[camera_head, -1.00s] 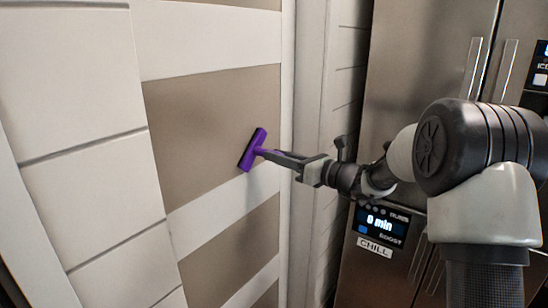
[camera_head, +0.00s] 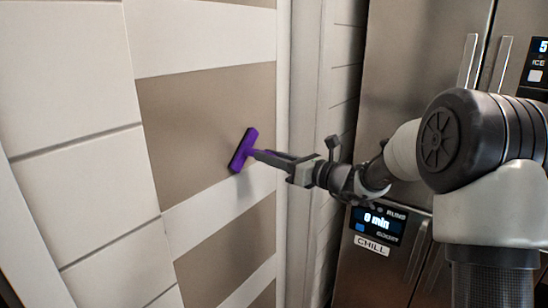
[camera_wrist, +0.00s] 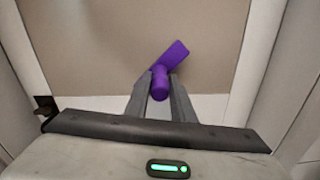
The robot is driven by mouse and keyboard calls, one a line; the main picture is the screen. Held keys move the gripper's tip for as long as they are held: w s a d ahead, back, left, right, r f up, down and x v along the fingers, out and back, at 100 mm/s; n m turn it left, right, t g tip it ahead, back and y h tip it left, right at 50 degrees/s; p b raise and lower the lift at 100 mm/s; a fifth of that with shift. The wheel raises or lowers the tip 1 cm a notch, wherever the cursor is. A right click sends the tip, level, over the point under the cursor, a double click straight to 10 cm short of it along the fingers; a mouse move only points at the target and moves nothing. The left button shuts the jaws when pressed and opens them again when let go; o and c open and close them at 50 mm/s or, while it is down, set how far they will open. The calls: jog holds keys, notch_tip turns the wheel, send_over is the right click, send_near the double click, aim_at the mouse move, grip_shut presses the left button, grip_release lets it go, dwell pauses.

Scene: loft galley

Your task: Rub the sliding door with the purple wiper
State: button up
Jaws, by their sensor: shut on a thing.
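The purple wiper (camera_head: 243,150) has a flat head with a dark edge and a short handle. My gripper (camera_head: 275,158) is shut on the wiper's handle. In the wrist view the wiper (camera_wrist: 172,62) sticks out between the two fingers of my gripper (camera_wrist: 160,88), its head tilted. The sliding door (camera_head: 190,115) has beige panels and white bands. The wiper head is at the door, over a beige panel just above a white band. Whether it touches the door I cannot tell for sure.
A steel fridge (camera_head: 400,120) with vertical handles and a lit display stands to the right, behind my arm. A white panelled wall (camera_head: 80,175) lies left of the door. A pale frame (camera_head: 303,110) edges the door on the right.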

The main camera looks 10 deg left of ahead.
jog(key=shift+s+a+r, duration=0.1)
jog(key=shift+s+a, duration=0.15)
jog(key=shift+a, duration=0.2)
jog(key=shift+s+d, duration=0.2)
jog(key=shift+d, duration=0.15)
jog(key=shift+w+v, duration=0.2)
jog(key=shift+v, duration=2.45)
jog(key=shift+d, duration=0.2)
jog(key=shift+p+v, duration=0.3)
jog(key=shift+v, duration=1.15)
